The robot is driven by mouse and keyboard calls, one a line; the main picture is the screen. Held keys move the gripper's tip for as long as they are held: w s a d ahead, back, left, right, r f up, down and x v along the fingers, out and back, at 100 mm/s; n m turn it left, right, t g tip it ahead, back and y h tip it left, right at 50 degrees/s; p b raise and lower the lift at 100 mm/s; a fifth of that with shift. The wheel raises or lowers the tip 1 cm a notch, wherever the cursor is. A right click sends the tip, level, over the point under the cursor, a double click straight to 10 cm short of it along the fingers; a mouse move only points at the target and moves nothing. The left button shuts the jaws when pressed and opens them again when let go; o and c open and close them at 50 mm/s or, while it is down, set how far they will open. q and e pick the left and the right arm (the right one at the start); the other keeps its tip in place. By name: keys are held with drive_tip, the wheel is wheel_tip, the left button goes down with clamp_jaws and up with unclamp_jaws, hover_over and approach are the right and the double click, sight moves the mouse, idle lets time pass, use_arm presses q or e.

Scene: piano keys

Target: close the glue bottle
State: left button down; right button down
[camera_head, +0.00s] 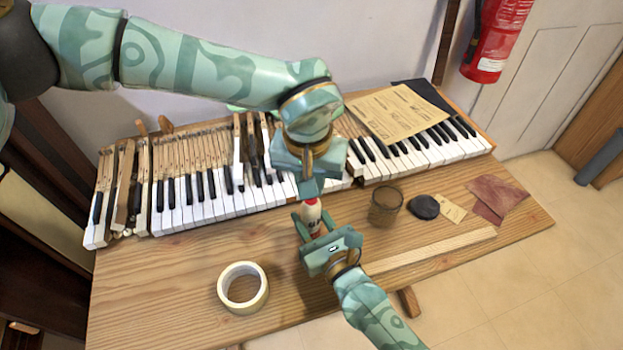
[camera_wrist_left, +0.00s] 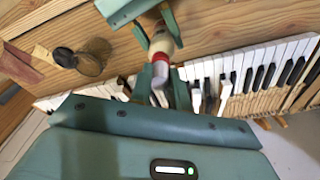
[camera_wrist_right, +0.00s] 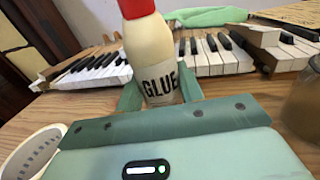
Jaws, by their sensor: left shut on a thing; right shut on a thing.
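The glue bottle (camera_head: 312,211), cream with a red collar and a black GLUE label, stands upright above the table. My right gripper (camera_head: 313,224) is shut around its body; the label shows in the right wrist view (camera_wrist_right: 160,75). My left gripper (camera_head: 310,188) is directly above, pointing down. In the left wrist view, my left gripper (camera_wrist_left: 163,90) is shut on a small pale cap (camera_wrist_left: 160,72) at the red collar. The cap lines up with the bottle's top and appears to touch it; whether it is fully seated I cannot tell.
The wooden table (camera_head: 180,290) carries a tape roll (camera_head: 243,288), a brown glass jar (camera_head: 385,206), a dark round pad (camera_head: 424,207), sandpaper (camera_head: 498,194) and a long wood strip (camera_head: 430,251). Piano keys (camera_head: 215,207) line the back. The front left table is mostly clear.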

use_arm(q)
drive_tip(key=m, duration=0.5)
drive_tip(key=c, duration=1.3)
unclamp_jaws()
drive_tip(key=shift+r, duration=2.3)
drive_tip(key=shift+h, duration=0.3)
drive_tip(key=shift+c, duration=0.5)
